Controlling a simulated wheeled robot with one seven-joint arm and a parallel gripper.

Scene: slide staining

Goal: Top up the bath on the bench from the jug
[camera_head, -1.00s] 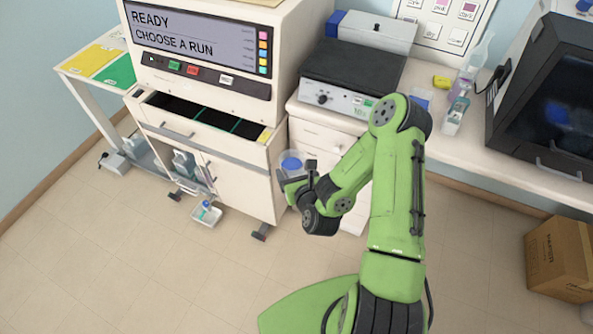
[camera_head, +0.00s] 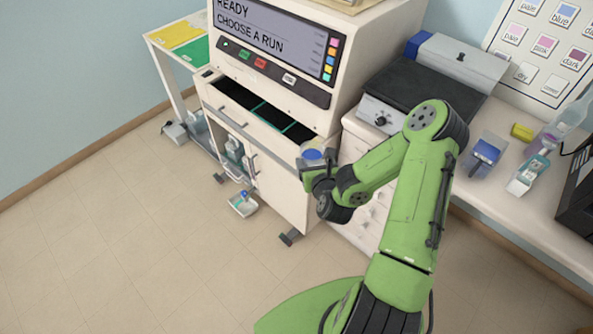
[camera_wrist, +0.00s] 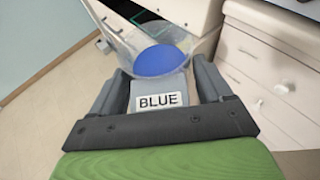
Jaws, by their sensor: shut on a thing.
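My gripper (camera_head: 320,180) is shut on a clear jug (camera_head: 312,156) with blue liquid inside. In the wrist view the jug (camera_wrist: 128,42) sits between the two fingers of my gripper (camera_wrist: 160,88), with a BLUE label facing the camera and the blue liquid toward the far end. The jug is in front of the cabinet, left of the bench (camera_head: 500,212). On the bench, a small container with blue contents (camera_head: 485,153) stands right of the black-topped device. I cannot tell for certain that it is the bath.
The stainer (camera_head: 275,60) with an open drawer (camera_head: 250,108) stands left of the bench. A black-topped device (camera_head: 420,90) sits on the bench. A clear container (camera_head: 528,175), a yellow block (camera_head: 522,132) and a bottle (camera_head: 548,138) stand at right. A tray (camera_head: 243,205) lies low by the cabinet. The floor ahead is clear.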

